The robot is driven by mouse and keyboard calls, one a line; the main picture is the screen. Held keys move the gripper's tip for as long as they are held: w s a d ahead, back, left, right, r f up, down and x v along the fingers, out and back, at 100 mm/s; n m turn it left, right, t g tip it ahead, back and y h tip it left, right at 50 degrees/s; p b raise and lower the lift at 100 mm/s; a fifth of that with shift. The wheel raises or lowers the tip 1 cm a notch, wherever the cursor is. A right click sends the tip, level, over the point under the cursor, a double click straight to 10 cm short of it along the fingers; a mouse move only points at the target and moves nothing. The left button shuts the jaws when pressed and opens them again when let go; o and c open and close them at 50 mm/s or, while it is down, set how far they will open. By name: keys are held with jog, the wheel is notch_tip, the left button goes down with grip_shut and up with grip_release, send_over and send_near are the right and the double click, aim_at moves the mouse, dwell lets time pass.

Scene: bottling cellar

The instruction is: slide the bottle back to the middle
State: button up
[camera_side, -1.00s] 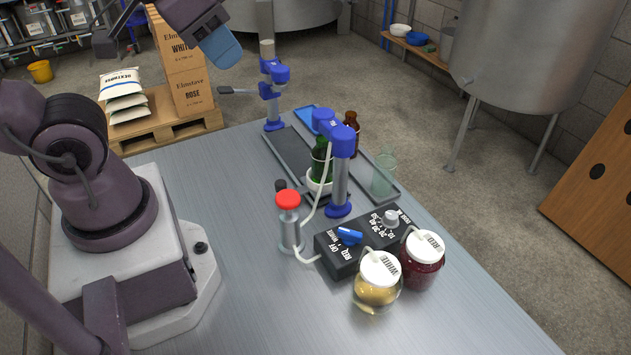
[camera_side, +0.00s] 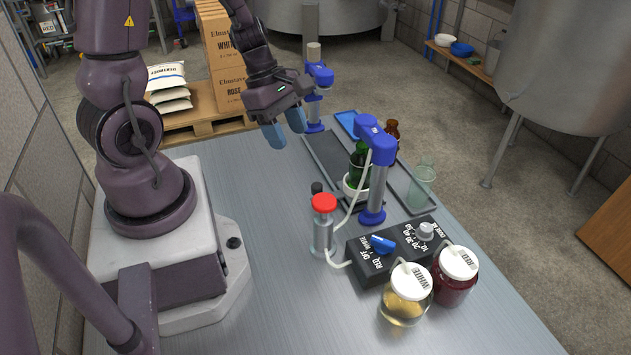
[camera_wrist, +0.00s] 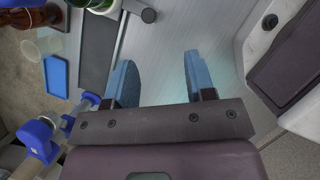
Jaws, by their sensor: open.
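The green bottle (camera_side: 360,158) stands upright in a white ring-shaped holder (camera_side: 352,189) on the dark track (camera_side: 330,152), partly hidden behind the front blue-headed filler post (camera_side: 373,190). In the wrist view only a piece of the green bottle (camera_wrist: 96,4) shows at the top edge. My gripper (camera_side: 284,131) is open and empty, its blue fingers pointing down, above the table to the left of the track and apart from the bottle. In the wrist view its fingers (camera_wrist: 157,78) are spread over bare metal table.
A second blue-headed post (camera_side: 314,95) stands at the track's far end. A brown bottle (camera_side: 392,141), a clear glass vessel (camera_side: 421,186) and a blue pad (camera_side: 348,122) lie beyond the track. A red-capped cylinder (camera_side: 323,225), control box (camera_side: 392,250) and two jars stand nearer.

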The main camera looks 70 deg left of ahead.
aim_at(317, 185)
jog(key=w+d+f+n, duration=0.1)
jog(key=f, duration=0.3)
jog(key=w+d+f, duration=0.1)
jog(key=w+f, duration=0.1)
jog(key=f, duration=0.1)
jog(key=w+d+f+n, duration=0.1)
jog(key=f, duration=0.3)
jog(key=shift+w+f+n+t, duration=0.15)
jog(key=shift+f+n+t, duration=0.15)
jog(key=shift+f, duration=0.05)
grip_shut()
